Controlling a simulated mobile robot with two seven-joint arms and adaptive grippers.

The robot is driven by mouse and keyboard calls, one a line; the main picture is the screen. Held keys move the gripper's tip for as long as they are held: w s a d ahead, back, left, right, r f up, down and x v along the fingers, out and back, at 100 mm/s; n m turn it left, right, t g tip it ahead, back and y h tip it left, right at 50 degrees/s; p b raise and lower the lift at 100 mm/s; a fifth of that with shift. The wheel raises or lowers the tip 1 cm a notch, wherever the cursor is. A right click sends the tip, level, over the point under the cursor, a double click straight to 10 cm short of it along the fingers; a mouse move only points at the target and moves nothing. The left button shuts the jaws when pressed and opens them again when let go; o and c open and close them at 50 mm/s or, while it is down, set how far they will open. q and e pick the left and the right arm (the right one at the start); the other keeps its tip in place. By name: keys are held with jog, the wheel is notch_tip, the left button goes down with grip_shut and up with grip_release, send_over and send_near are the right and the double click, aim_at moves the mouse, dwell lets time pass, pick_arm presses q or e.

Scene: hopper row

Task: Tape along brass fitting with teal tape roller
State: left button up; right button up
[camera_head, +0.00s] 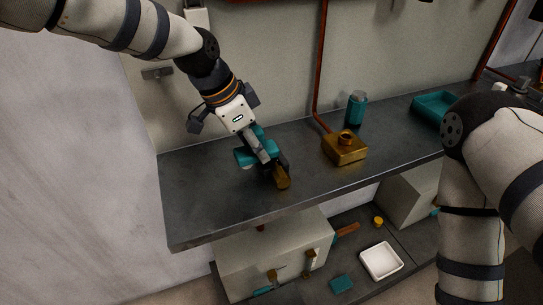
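The brass fitting (345,148), a gold block with a round raised top, sits on the dark counter near the wall, below the red-brown pipe. My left gripper (276,169) is low over the counter, left of the fitting and apart from it. A teal piece (248,157), which looks like the tape roller, is at its fingers, with a brown-gold end (282,179) below them. The fingers seem closed on this tool and partly hide it. Whether the gold end touches the counter is unclear. My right arm crosses the right side; its gripper is out of view.
A teal bottle (356,108) stands behind the fitting and a teal tray (435,106) lies farther right. The red-brown pipe (321,70) runs down the wall. The counter's left part is clear. A lower shelf holds a white tray (381,261) and a teal block (342,283).

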aim_at(260, 128)
pick_arm(q)
jog(key=shift+r, duration=1.05)
jog(key=shift+r, duration=2)
